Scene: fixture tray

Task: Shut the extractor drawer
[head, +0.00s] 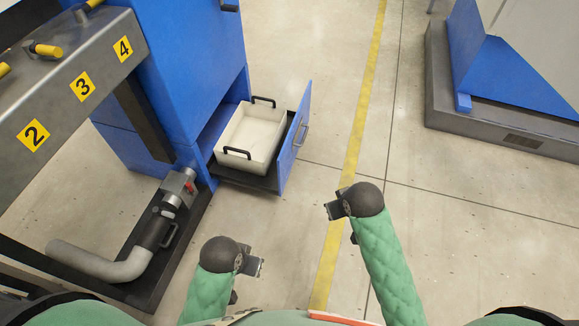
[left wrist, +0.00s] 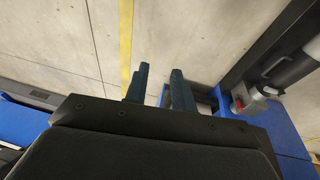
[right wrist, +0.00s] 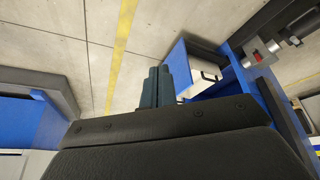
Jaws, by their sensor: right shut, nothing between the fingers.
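The extractor drawer (head: 293,138) is pulled out of the blue machine (head: 192,75). It has a blue front panel with a dark handle (head: 301,134). A white bin (head: 252,136) with two black handles sits in it. My right gripper (head: 331,209) is in front of the drawer panel, to its lower right, apart from it; its fingers are together and empty in the right wrist view (right wrist: 156,86). My left gripper (head: 258,267) is below the drawer, nearer to me, touching nothing. Its fingers stand apart with a gap in the left wrist view (left wrist: 160,88).
A grey pipe with a red-marked valve (head: 188,186) stands on a dark base left of the drawer. A grey frame with yellow number labels (head: 82,86) is at left. Another blue machine on a grey plinth (head: 480,115) stands at right. The floor in front of the drawer is clear.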

